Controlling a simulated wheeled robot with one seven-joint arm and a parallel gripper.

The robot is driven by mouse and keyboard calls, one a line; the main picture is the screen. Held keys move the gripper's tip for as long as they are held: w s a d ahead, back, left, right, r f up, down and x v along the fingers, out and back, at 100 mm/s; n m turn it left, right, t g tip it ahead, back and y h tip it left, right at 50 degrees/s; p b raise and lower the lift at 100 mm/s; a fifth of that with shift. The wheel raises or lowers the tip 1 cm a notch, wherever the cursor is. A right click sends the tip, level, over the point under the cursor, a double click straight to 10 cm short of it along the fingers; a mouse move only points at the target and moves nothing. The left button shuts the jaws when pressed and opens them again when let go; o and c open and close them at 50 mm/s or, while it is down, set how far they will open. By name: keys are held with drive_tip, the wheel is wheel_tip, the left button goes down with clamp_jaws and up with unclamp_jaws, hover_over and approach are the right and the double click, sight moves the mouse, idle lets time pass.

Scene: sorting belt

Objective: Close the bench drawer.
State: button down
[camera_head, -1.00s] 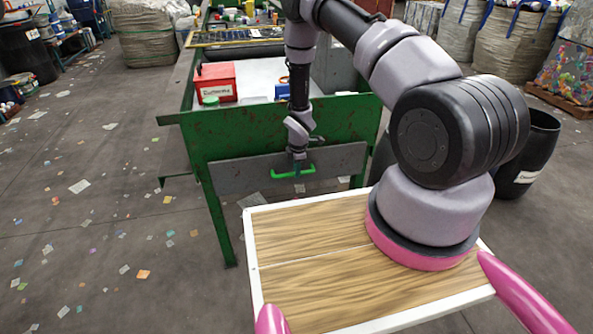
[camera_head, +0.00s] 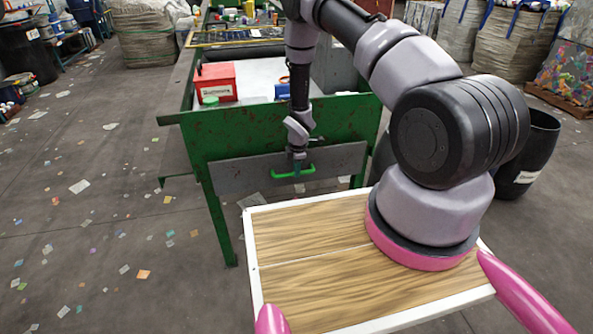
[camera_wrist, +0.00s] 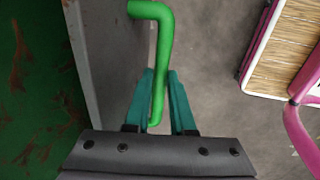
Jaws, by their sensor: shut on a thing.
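The bench drawer's grey front (camera_head: 235,174) is set under the green bench frame. In the wrist view the grey drawer front (camera_wrist: 100,50) stands at left, close beside the green panel. Its bright green handle (camera_head: 280,175) sticks out from the front, and it also shows in the wrist view (camera_wrist: 160,50). My gripper (camera_head: 298,164) reaches down to the handle. In the wrist view my gripper's teal fingers (camera_wrist: 160,100) stand on both sides of the handle bar and are shut on it. The inside of the drawer is hidden.
The green bench (camera_head: 250,133) carries a red box (camera_head: 216,82) and small items. A dark bin (camera_head: 525,155) stands at right. Bulk bags stand at the back. The floor left of the bench is open, with scattered scraps.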

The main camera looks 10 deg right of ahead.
drive_tip(key=shift+w+r, duration=0.1)
drive_tip(key=shift+w, duration=2)
drive_tip(key=c, duration=0.8)
unclamp_jaws()
drive_tip(key=shift+o, duration=0.2)
wheel_tip(320, 180, up, 10)
drive_tip(key=s, duration=0.2)
drive_tip(key=shift+r, duration=0.25)
